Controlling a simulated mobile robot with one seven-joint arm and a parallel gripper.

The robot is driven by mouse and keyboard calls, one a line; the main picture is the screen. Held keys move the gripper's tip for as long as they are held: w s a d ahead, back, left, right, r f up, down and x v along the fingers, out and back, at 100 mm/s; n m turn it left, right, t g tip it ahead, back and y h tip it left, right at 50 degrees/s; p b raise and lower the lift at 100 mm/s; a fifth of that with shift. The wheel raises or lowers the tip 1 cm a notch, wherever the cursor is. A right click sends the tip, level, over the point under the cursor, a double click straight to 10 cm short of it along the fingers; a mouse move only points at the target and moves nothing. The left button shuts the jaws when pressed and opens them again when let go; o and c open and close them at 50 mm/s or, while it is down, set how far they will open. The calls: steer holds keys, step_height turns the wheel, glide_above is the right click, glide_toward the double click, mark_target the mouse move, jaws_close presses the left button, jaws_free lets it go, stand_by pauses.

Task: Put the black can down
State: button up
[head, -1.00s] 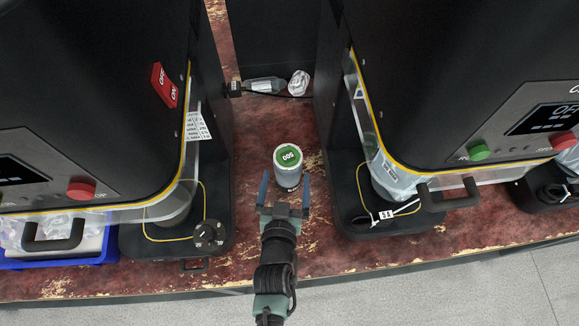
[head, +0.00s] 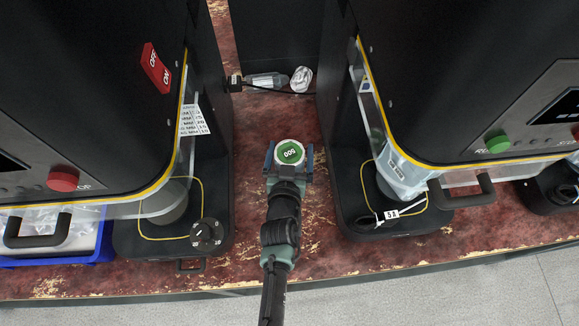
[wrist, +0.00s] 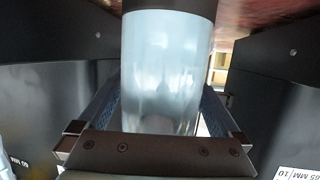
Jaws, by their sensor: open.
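A pale grey can (head: 291,153) with a green, numbered top stands upright on the red, worn counter (head: 262,120), between two machines. I see no all-black can. My gripper (head: 289,157) is open, with one blue finger on each side of the can. In the wrist view, the can (wrist: 162,70) fills the middle as a shiny pale cylinder with a dark band at the picture's top edge. The fingers flank it there, and I cannot tell whether they touch it.
Black machines stand close on the left (head: 90,90) and right (head: 440,80). A clear bottle (head: 264,80) and a crumpled wrapper (head: 301,79) lie behind the can. Counter around the can is clear.

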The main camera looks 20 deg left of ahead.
jaws_close()
steer(key=shift+r, duration=0.2)
stand_by(0.3)
